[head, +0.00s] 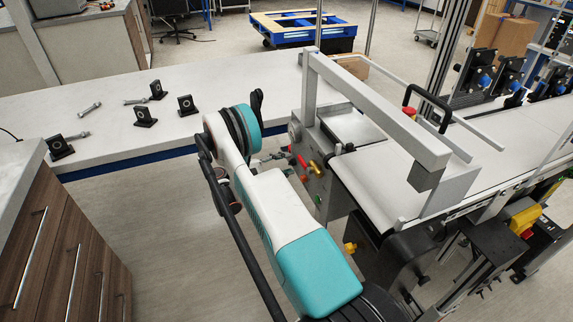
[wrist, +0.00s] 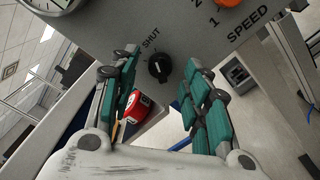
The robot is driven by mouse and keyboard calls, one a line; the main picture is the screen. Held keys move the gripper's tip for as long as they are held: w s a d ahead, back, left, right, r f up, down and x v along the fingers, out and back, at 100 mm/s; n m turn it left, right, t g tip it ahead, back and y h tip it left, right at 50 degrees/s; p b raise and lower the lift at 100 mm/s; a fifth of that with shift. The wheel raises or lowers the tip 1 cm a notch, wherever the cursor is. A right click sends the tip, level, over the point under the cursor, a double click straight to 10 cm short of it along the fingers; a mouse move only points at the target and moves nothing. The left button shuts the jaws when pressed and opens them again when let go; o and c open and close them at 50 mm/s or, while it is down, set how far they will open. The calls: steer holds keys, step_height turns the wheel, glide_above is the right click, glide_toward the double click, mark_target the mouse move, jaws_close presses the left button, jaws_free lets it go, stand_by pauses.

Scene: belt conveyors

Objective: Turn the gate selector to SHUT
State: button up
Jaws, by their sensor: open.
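The gate selector is a small black knob (wrist: 158,69) on a grey panel (wrist: 185,40), in the middle of the wrist view. The word SHUT is printed just above it, slightly left. A small pale mark shows on the knob; which way it points is too small to tell. My gripper (wrist: 161,78) is open, with one teal-padded finger on each side of the knob; whether either touches it I cannot tell. The left finger covers the panel left of the knob. In the head view my gripper (head: 274,158) is at the panel's left side, and the selector cannot be picked out.
An orange knob (wrist: 229,3) marked SPEED is at upper right, a round gauge (wrist: 50,4) at upper left. A red object (wrist: 136,108) shows below the panel. The conveyor belt (head: 375,185) lies right of the panel; a white table (head: 100,105) with black fixtures is left.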

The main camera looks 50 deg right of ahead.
steer(key=v, duration=1)
steer(key=shift+w+a, duration=0.15)
steer(key=shift+a, duration=0.25)
steer(key=w+a+r+n+t+y, duration=0.1)
steer(key=w+r+t, duration=0.1)
steer(key=r, duration=0.4)
steer(key=w+a+r+n+t+y, duration=0.1)
steer(key=w+r+t, duration=0.15)
steer(key=r, duration=0.35)
steer(key=s+a+r+t+y, duration=0.45)
steer(key=a+r, duration=0.35)
steer(key=r, duration=0.3)
steer(key=s+a+r+m+t+y, duration=0.2)
steer(key=s+a+r+t+y, duration=0.2)
steer(key=s+a, duration=1.8)
steer(key=a+t+y, duration=0.2)
steer(key=t+y, duration=0.1)
steer(key=y, duration=0.2)
